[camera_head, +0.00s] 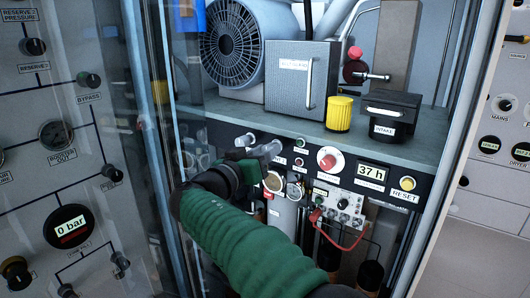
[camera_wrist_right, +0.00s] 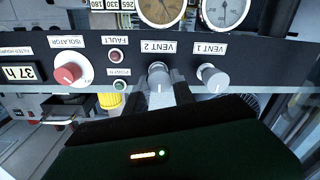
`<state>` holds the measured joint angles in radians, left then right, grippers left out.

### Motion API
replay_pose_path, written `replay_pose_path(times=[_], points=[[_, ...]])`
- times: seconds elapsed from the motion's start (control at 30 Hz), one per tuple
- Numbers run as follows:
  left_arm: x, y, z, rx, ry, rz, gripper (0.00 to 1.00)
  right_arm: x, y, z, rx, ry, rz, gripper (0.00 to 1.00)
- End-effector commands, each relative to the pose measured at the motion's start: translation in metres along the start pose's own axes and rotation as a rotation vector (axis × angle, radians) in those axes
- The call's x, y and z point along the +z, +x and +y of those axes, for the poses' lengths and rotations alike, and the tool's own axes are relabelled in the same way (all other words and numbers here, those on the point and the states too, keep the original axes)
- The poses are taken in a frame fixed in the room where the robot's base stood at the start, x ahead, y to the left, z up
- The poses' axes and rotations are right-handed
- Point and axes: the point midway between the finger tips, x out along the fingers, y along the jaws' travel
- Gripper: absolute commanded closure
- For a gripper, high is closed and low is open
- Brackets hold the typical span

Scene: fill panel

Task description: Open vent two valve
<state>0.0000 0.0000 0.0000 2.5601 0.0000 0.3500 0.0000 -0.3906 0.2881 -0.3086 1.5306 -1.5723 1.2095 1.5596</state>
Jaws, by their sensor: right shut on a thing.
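The vent 2 valve is a grey knob (camera_wrist_right: 159,78) on the dark panel strip, under its VENT 2 label in the upside-down right wrist view. My right gripper (camera_wrist_right: 167,92) is shut on this knob, with a dark finger on each side of it. The vent 1 knob (camera_wrist_right: 213,78) is free beside it. In the head view my right gripper (camera_head: 262,155) reaches the panel strip from below, its green-sleeved arm hiding part of the lower panel. The vent 2 knob is largely covered by the gripper there. My left gripper is not in view.
A red isolator knob (camera_head: 330,159), a 37 h display (camera_head: 372,174) and a yellow reset button (camera_head: 407,183) are right of my gripper. The shelf above holds a grey box (camera_head: 300,85) and a yellow cap (camera_head: 339,113). A clear door (camera_head: 150,130) stands left of my arm.

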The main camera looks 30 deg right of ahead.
Motion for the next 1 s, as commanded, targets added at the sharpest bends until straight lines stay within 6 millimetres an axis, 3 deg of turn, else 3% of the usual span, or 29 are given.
replay_pose_path(times=[0.47, 1.0], points=[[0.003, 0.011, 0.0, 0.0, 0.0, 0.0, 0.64, 0.002, 0.001, -0.001, -0.003, -0.145, -0.008, 1.0], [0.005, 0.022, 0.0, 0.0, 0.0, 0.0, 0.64, 0.0, 0.001, -0.002, -0.009, -0.635, -0.032, 1.0]])
